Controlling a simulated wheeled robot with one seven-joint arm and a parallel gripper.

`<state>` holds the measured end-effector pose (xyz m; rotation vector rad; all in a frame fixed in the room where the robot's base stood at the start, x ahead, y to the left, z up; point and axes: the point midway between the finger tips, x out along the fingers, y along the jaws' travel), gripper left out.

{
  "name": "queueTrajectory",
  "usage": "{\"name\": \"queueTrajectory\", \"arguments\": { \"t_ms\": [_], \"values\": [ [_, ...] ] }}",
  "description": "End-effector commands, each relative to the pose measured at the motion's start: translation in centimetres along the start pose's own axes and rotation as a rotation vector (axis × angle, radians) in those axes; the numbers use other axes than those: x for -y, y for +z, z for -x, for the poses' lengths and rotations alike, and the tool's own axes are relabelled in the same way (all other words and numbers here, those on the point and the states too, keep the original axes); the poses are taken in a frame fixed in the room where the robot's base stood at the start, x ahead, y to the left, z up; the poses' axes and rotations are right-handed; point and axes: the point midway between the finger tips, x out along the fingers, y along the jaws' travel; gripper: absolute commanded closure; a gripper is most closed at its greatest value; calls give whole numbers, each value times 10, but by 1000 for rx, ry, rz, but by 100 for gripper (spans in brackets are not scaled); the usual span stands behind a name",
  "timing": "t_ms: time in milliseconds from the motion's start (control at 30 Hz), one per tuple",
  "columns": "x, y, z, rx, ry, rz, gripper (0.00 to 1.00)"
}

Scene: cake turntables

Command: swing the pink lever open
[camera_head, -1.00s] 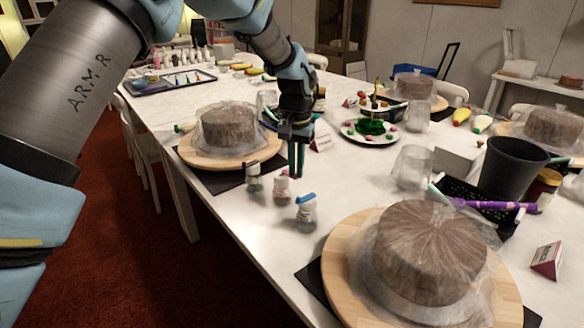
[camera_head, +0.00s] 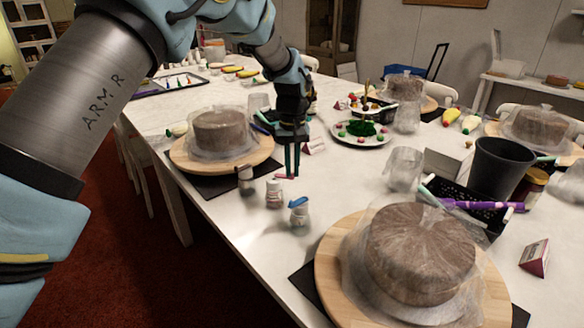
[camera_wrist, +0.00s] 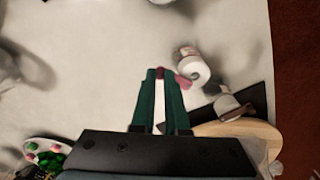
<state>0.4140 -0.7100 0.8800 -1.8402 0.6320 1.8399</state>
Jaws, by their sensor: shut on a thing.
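A small white bottle with a pink lever stands on the table, the middle one of three small bottles; its body (camera_head: 273,194) shows in the head view and its round end (camera_wrist: 192,68) in the wrist view. The pink lever (camera_head: 282,177) sticks out from its top toward my gripper (camera_head: 291,175). In the wrist view the lever's pink tip (camera_wrist: 160,73) sits between the green fingertips of my gripper (camera_wrist: 160,76). The fingers are close together on it. Part of the lever is hidden by a finger.
A wrapped cake on a wooden turntable (camera_head: 183,160) is behind left, another (camera_head: 330,262) in front right. The table right of my gripper is clear up to a glass (camera_head: 403,168).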

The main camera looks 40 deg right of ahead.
Motion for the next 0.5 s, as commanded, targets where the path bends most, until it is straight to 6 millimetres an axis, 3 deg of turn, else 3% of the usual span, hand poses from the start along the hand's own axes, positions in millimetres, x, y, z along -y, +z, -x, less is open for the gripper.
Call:
{"name": "queueTrajectory", "arguments": {
  "t_ms": [267,300,500],
  "values": [
    [0,0,0,0,0,0,100],
    [0,0,0,0,0,0,85],
    [0,0,0,0,0,0,62]
  ]
}}
